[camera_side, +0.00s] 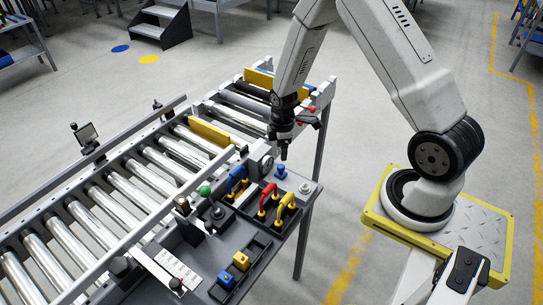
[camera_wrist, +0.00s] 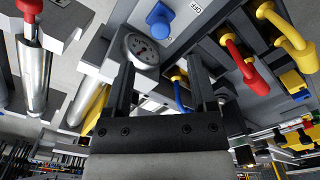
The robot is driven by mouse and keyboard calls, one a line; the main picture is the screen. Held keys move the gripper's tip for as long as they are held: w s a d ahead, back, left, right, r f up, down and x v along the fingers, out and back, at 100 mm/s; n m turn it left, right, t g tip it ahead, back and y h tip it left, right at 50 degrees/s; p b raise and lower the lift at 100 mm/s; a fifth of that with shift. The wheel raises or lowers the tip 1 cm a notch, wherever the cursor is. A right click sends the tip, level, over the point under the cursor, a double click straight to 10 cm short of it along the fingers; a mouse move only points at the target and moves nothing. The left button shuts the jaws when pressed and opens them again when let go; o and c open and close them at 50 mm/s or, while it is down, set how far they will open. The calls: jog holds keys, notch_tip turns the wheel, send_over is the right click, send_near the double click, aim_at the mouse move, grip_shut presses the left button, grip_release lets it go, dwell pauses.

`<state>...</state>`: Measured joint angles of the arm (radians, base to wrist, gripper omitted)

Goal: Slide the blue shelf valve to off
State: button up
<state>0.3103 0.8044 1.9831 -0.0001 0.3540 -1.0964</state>
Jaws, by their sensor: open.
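A blue knob (camera_side: 281,172) stands on the grey control panel (camera_side: 262,243), near its far right corner. In the wrist view the blue knob (camera_wrist: 159,21) sits on a pale plate beside a small label that seems to read OFF. A larger blue lever handle (camera_side: 237,178) stands left of it on the panel; it also shows in the wrist view (camera_wrist: 181,93). I cannot tell for certain which blue part is the valve. My gripper (camera_side: 284,154) is open and empty, pointing down just above the blue knob, with no contact visible. Its fingers (camera_wrist: 162,70) show apart.
A red handle (camera_side: 268,196) and a yellow handle (camera_side: 286,205) stand close in front. A round gauge (camera_side: 262,162) is beside the blue knob. A green knob (camera_side: 204,190) and blue and yellow blocks are further left. The roller conveyor (camera_side: 130,190) runs behind.

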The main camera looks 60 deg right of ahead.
aim_at(281, 166)
jog(key=shift+f, duration=3.75)
